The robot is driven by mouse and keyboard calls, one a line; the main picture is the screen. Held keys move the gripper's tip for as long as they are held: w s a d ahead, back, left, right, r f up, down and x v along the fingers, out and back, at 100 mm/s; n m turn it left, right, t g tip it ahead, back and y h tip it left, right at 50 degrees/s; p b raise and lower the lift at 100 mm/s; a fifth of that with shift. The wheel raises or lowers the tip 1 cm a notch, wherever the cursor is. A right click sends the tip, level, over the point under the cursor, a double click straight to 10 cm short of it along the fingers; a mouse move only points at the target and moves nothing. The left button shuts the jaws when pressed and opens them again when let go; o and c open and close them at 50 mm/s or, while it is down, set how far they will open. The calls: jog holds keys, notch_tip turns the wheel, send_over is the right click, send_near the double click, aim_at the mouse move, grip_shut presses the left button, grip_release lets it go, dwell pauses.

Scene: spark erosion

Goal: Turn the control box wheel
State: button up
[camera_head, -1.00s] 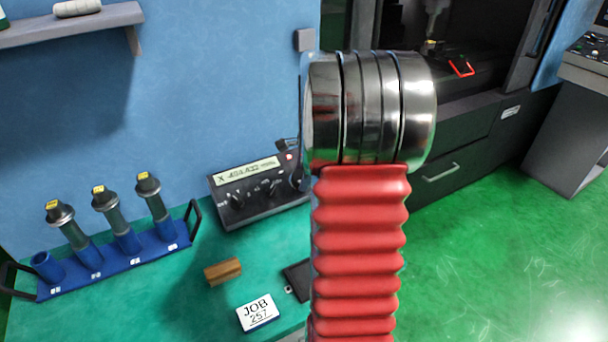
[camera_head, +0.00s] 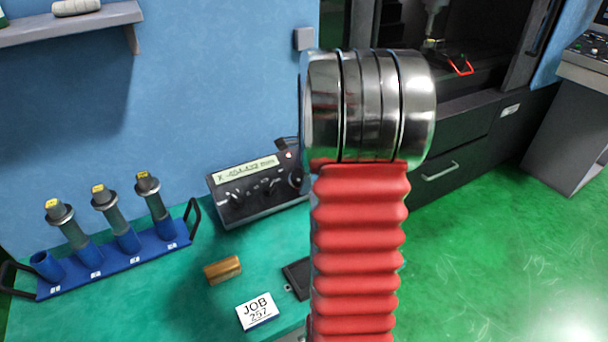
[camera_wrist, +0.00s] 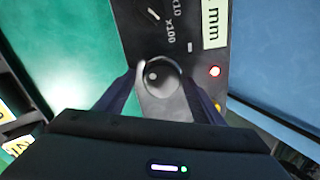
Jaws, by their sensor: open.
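The control box (camera_head: 250,207) is dark grey with a lit display, and stands on the green bench against the blue wall. Its round wheel (camera_head: 296,178) is at the box's right end, beside my arm. In the wrist view the wheel (camera_wrist: 158,76) is a dark disc with a shiny rim and a small pale knob. My gripper (camera_wrist: 160,80) is open, with one dark finger on each side of the wheel. I cannot tell whether the fingers touch it. In the head view my arm hides most of the gripper.
A blue rack (camera_head: 120,262) with several tool holders stands left. A brass block (camera_head: 222,270), a JOB 257 card (camera_head: 257,311) and a dark flat object (camera_head: 298,278) lie in front of the box. The wall is close behind.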

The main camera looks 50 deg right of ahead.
jog(key=v, duration=1.3)
jog(key=shift+s+r, duration=0.2)
jog(key=shift+r, duration=0.15)
jog(key=shift+a, duration=0.15)
dwell(0.6)
jog(key=s+a+n, duration=0.3)
jog(key=a+n, duration=0.5)
jog(key=a, duration=0.4)
jog(key=s+a+n+t+y, duration=0.1)
jog(key=s+a+n, duration=0.3)
jog(key=a+n, duration=0.4)
jog(key=s+a+n, duration=0.4)
jog(key=a+n, duration=0.5)
jog(key=a, duration=0.7)
jog(key=shift+a, duration=0.4)
